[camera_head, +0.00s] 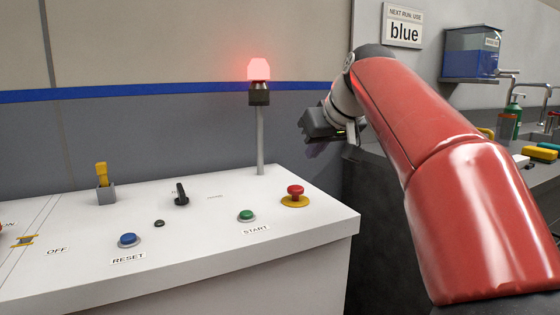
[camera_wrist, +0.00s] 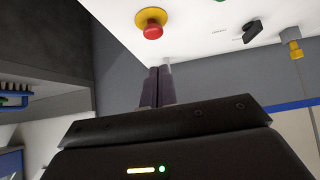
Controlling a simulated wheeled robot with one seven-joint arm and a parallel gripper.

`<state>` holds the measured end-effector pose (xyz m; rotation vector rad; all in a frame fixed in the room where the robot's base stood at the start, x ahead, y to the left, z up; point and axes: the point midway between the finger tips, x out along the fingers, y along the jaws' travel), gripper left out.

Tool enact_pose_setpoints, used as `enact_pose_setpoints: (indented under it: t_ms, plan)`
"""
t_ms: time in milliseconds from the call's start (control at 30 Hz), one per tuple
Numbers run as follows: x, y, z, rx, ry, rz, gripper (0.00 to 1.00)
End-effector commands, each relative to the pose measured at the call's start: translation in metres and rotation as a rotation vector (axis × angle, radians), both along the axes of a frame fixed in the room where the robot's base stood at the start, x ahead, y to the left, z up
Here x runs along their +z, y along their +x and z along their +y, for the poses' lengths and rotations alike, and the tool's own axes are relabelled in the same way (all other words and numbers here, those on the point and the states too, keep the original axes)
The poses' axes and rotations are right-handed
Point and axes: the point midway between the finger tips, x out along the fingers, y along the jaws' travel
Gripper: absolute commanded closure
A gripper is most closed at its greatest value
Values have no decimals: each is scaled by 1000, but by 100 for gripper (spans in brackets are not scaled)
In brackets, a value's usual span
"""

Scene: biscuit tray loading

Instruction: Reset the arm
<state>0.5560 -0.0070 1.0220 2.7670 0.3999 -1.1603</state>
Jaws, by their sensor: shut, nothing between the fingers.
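My red arm reaches in from the right in the head view. My gripper (camera_wrist: 157,72) shows in the wrist view with its two dark fingers shut together, nothing between them. In the head view the dark gripper body (camera_head: 320,125) hangs in the air just beyond the right end of the white control panel (camera_head: 200,250), right of the lamp post. In the head view its fingertips are hard to make out. The gripper is apart from the panel's buttons.
The panel carries a red mushroom button (camera_head: 295,193), a green START button (camera_head: 246,215), a blue RESET button (camera_head: 128,240), a black rotary switch (camera_head: 181,195) and a yellow key-like part (camera_head: 102,173). A red lamp (camera_head: 259,70) glows. A sign (camera_head: 403,27) reads "blue". A cluttered counter (camera_head: 526,174) stands right.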

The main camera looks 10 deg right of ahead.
Motion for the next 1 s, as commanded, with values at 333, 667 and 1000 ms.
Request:
enact_pose_setpoints:
  t_ms: [333, 667, 1000]
  plan:
    - [-116, -130, 21, -164, -40, 152, 100]
    - [-258, -253, 10, -270, -41, 257, 100]
    - [-296, -280, 7, -288, -38, 284, 100]
